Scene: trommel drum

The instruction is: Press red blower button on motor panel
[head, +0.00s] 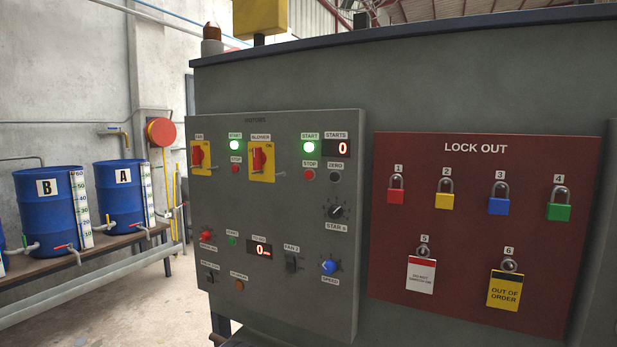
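The grey motor panel (290,210), headed MOTORS, is on the front of a large grey cabinet. Its yellow-and-red rotary switch (261,161) sits under a small label that seems to read BLOWER. Neither gripper is in view, and nothing covers these buttons.
A red display (343,148) reads 0. Lower on the panel are a red knob (206,236), a blue SPEED knob (328,267) and an orange button (239,284). A dark red LOCK OUT board (470,240) with several padlocks is at right. Blue drums (125,195) stand at left.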

